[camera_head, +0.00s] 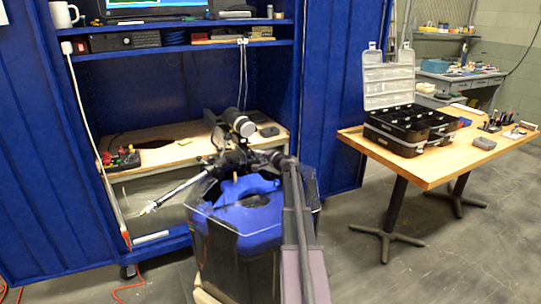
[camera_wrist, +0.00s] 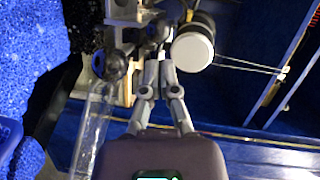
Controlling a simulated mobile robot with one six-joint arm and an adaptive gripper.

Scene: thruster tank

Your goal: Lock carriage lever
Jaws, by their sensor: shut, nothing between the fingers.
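The carriage (camera_head: 225,150) is a dark assembly with rods and clamps at the rim of the dark tank (camera_head: 225,262), which has blue inside. A cylinder (camera_head: 238,122) with a pale end face sits above it and shows in the wrist view (camera_wrist: 193,52). Black round knobs stand near my fingertips in the wrist view, one left (camera_wrist: 108,64) and one just ahead (camera_wrist: 158,32). I cannot tell which part is the lever. My gripper (camera_wrist: 160,58) is shut and empty, its tips close to the farther knob; contact is unclear. In the head view my wrist hides part of the carriage.
A silvery rod (camera_head: 180,190) sticks out left from the carriage. A clear rim edge (camera_head: 200,210) surrounds the tank top. A blue cabinet with a wooden shelf (camera_head: 185,150) stands behind. A wooden table (camera_head: 440,170) with an open toolbox (camera_head: 400,130) is to the right, with free floor between.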

